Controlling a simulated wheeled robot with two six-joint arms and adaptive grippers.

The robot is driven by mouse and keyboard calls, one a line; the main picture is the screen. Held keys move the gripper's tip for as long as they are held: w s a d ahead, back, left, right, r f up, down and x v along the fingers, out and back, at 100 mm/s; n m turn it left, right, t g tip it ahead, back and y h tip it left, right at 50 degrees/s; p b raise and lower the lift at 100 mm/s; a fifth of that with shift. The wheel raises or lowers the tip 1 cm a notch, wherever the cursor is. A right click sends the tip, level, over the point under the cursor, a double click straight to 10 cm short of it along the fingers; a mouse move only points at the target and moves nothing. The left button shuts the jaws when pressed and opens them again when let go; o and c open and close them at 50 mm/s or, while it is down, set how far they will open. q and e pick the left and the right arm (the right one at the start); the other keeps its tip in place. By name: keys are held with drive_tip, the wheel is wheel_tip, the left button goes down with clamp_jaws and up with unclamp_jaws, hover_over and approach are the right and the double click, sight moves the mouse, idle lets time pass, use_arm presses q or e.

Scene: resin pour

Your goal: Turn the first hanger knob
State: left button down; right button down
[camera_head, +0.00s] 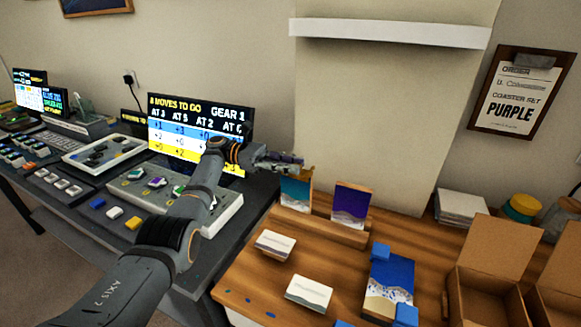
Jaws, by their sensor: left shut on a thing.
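My left gripper (292,162) reaches in from the left over the dark bench to the wooden rack. Its fingers are shut at the top of a teal and dark blue panel (295,193), which stands upright in the rack. A small tan piece (311,172), perhaps the hanger knob, shows right at the fingertips. The fingers hide most of it, so how it is turned cannot be told. A second panel, purple and blue (350,204), stands to the right in the same rack, apart from the gripper. My right gripper is not in view.
A lit screen (180,118) reads "8 MOVES TO GO, GEAR 1" behind my left arm. The wooden table (250,281) holds white-labelled cards (309,293), a blue panel (387,280) and open cardboard boxes (487,308). A wall clipboard (518,97) reads "PURPLE". A white shelf (390,33) is above.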

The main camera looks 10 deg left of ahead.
use_arm(q)
drive_tip(key=shift+f, duration=0.1)
drive_tip(key=c, duration=1.1)
unclamp_jaws()
wheel_tip(320, 180, up, 10)
